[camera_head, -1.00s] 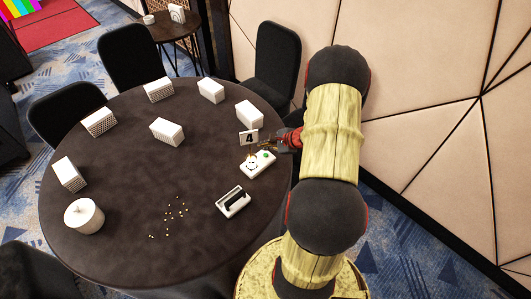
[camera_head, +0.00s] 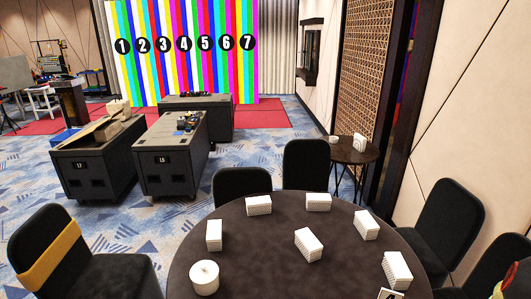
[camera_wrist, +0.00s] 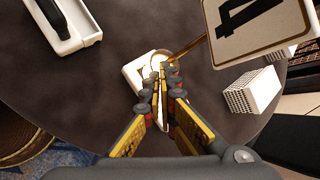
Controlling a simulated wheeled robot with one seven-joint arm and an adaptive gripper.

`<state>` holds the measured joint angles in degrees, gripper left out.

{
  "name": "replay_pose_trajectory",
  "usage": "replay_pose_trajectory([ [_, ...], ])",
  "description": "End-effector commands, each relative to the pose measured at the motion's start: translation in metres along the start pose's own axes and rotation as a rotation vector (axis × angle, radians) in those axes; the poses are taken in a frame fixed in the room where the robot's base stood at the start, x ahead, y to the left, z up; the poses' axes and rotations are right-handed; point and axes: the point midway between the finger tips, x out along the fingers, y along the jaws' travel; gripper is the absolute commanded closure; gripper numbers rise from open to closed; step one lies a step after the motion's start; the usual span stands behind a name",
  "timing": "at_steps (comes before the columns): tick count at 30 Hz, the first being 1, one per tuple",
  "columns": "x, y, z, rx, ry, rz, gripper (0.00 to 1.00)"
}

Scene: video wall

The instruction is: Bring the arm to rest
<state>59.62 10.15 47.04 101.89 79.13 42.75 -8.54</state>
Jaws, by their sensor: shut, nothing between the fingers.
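My gripper (camera_wrist: 163,82) is in the middle of the wrist view, its fingertips together with nothing held. It is over the dark round table (camera_wrist: 95,85), in front of a white device (camera_wrist: 135,72) with a round top. The fingers hide part of the device, and I cannot tell whether they touch it. A number 4 sign (camera_wrist: 255,25) on a gold stem stands close by at the upper right. In the head view, the far part of the table (camera_head: 240,225) shows, and my gripper is not clearly visible there.
Several white ribbed blocks (camera_head: 309,244) and a round white container (camera_head: 204,277) stand on the table. A black and white tray (camera_wrist: 65,22) lies at the wrist view's upper left. Black chairs (camera_head: 305,163) surround the table. Black cases (camera_head: 170,155) stand on the carpet beyond.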

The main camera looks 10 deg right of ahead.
Motion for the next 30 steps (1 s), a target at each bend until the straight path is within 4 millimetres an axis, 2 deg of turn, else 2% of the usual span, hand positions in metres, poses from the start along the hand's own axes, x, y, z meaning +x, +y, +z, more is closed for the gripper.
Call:
replay_pose_trajectory([
  [2,-0.016,0.017,0.021,-0.092,-0.027,0.078,1.00],
  [5,-0.041,0.036,0.065,-0.278,-0.060,0.198,1.00],
  [9,-0.083,0.060,0.133,-0.607,-0.083,0.372,1.00],
  [12,-0.114,0.076,0.172,-0.849,-0.074,0.478,1.00],
  [18,-0.173,0.098,0.232,-1.308,-0.007,0.618,1.00],
  [24,-0.222,0.107,0.281,-1.715,0.093,0.633,1.00],
  [30,-0.256,0.113,0.340,-2.013,0.149,0.498,1.00],
])
